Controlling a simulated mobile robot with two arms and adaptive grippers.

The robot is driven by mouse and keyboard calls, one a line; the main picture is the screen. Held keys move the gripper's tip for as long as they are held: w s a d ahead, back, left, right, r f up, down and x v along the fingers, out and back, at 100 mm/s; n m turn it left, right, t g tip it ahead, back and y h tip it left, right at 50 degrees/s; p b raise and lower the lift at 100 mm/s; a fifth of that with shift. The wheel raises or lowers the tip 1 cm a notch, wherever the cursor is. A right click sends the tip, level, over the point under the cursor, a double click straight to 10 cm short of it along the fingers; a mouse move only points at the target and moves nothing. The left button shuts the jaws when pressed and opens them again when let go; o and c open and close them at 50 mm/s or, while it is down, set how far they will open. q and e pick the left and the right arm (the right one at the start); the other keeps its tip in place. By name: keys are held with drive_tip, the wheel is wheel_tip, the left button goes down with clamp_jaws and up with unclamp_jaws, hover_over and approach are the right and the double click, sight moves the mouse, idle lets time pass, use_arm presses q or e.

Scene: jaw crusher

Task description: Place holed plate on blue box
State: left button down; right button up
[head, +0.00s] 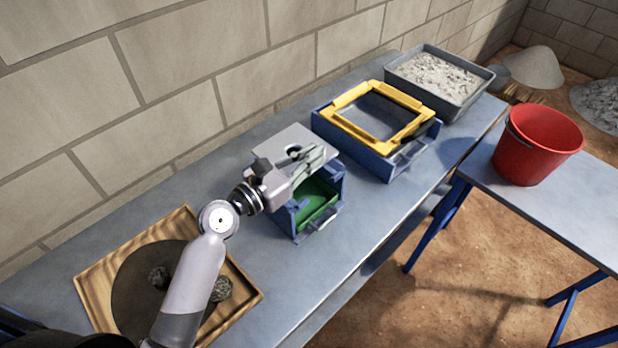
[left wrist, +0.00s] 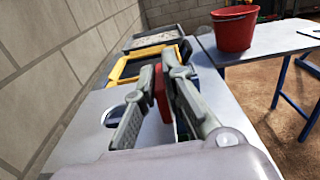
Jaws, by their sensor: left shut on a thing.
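The holed plate (head: 278,143) is a flat grey plate with a round hole. It is over the blue box (head: 331,203), which has a green inside and an open front. I cannot tell whether the plate rests on the box or hangs just above it. In the left wrist view the plate (left wrist: 78,138) lies under the left gripper (left wrist: 163,75), with a red piece (left wrist: 162,94) between the fingers. The gripper hides part of the plate and the box top. My right gripper is not in view.
A blue box with a yellow frame (head: 347,98) stands behind to the right, and a grey tray of pale rubble (head: 478,97) beyond it. A wooden tray (head: 92,277) with dark stones is at front left. A red bucket (head: 535,150) stands on a separate table. A wall runs behind.

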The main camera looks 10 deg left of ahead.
use_arm(q)
wheel_tip(320, 180, down, 5)
drive_tip(key=shift+r+b, duration=0.1)
drive_tip(key=shift+b, duration=0.8)
drive_tip(key=shift+f, duration=0.45)
drive_tip(key=shift+f, duration=0.15)
drive_tip(key=c, duration=1.7)
unclamp_jaws()
